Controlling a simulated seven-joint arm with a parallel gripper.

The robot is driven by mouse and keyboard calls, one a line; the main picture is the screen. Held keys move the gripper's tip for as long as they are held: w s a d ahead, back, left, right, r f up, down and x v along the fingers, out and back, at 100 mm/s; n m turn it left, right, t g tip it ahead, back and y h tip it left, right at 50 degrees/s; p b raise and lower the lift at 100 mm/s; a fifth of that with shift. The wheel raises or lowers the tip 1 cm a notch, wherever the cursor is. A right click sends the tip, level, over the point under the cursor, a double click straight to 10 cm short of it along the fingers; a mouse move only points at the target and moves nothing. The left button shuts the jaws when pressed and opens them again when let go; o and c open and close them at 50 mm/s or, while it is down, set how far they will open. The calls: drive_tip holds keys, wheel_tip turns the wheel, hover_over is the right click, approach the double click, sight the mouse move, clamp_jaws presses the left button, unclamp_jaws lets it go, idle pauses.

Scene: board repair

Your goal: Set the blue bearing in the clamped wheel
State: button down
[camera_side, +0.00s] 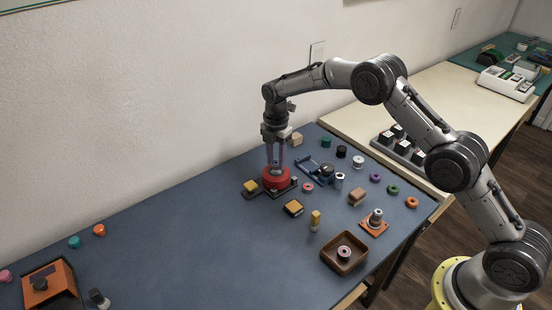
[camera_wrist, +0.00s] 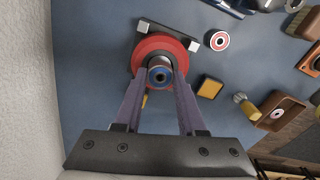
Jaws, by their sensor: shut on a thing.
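The red wheel (camera_side: 277,183) stands in a dark clamp (camera_side: 286,190) near the back of the blue table. In the wrist view the red wheel (camera_wrist: 144,49) lies flat between the clamp's light blocks (camera_wrist: 192,44). My gripper (camera_side: 277,165) points straight down over the wheel, its fingertips at the wheel's top. In the wrist view the blue bearing (camera_wrist: 152,76) is between my fingertips, over the near part of the wheel and its centre opening. My gripper is shut on it. I cannot tell whether the bearing touches the wheel or how deep it sits.
A yellow-topped block (camera_side: 250,187) is beside the clamp. The table's left middle is clear.

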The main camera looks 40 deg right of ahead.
sight(276, 163)
drive_tip(key=shift+f, duration=0.4)
drive_tip(key=shift+f, duration=0.5)
idle(1.2)
drive_tip(key=c, duration=0.8)
unclamp_jaws()
drive_tip(key=shift+o, duration=0.2)
wheel_tip(276, 163, up, 11)
idle(0.4)
